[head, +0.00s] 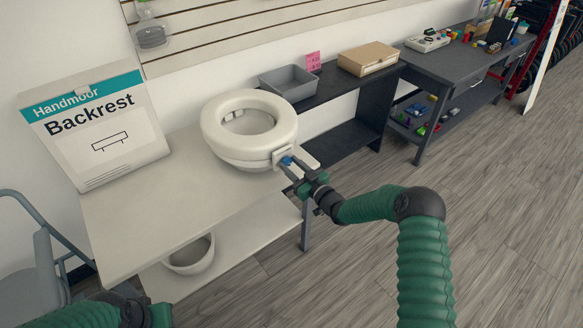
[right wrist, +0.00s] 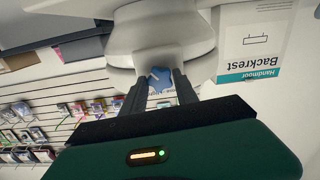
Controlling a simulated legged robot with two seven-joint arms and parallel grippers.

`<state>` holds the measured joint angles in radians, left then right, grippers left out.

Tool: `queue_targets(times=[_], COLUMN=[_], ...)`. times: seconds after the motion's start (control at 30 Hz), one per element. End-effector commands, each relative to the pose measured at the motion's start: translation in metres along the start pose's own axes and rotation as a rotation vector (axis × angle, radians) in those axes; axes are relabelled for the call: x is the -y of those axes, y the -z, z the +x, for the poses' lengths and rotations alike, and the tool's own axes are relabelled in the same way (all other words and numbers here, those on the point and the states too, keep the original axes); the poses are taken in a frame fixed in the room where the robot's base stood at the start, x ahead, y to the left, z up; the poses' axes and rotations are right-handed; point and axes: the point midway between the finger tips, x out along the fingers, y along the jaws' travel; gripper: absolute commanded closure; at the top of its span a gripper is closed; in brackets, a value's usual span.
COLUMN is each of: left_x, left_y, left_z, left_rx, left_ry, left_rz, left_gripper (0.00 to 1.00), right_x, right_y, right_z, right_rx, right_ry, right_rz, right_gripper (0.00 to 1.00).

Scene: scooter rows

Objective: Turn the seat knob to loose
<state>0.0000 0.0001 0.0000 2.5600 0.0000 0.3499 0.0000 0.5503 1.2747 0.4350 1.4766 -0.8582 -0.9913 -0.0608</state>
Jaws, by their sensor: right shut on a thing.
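A white raised toilet seat (head: 249,128) sits on the light table. A blue seat knob (head: 287,161) is on a white bracket at its front right edge. My right gripper (head: 292,171) reaches the knob from the front right, with its fingers shut on it. In the right wrist view the blue knob (right wrist: 159,78) shows between the two dark fingertips, with a pale mark on its face. The seat also shows in that view (right wrist: 160,35). My left arm shows at the bottom left of the head view, but its fingers cannot be made out.
A Backrest box (head: 97,128) stands on the light table (head: 130,224) at left. A white bowl (head: 190,256) is on the shelf below. A grey tray (head: 289,82) and cardboard box (head: 367,58) stand on a dark bench behind. A grey chair (head: 30,255) is at far left.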

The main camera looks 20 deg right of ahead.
Motion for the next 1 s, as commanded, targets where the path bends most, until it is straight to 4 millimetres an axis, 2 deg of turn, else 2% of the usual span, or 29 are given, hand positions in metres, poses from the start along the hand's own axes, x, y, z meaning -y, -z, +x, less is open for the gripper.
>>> queue_targets(times=[1.0], left_x=[0.0], left_y=[-0.019], left_z=[0.082], left_rx=[0.0], left_ry=[0.0], left_rz=[0.0], left_gripper=[0.64], right_x=[0.003], right_y=[-0.006], right_z=[0.0], right_rx=[-0.001], right_ry=[0.002], right_rz=[-0.943], right_gripper=[1.0])
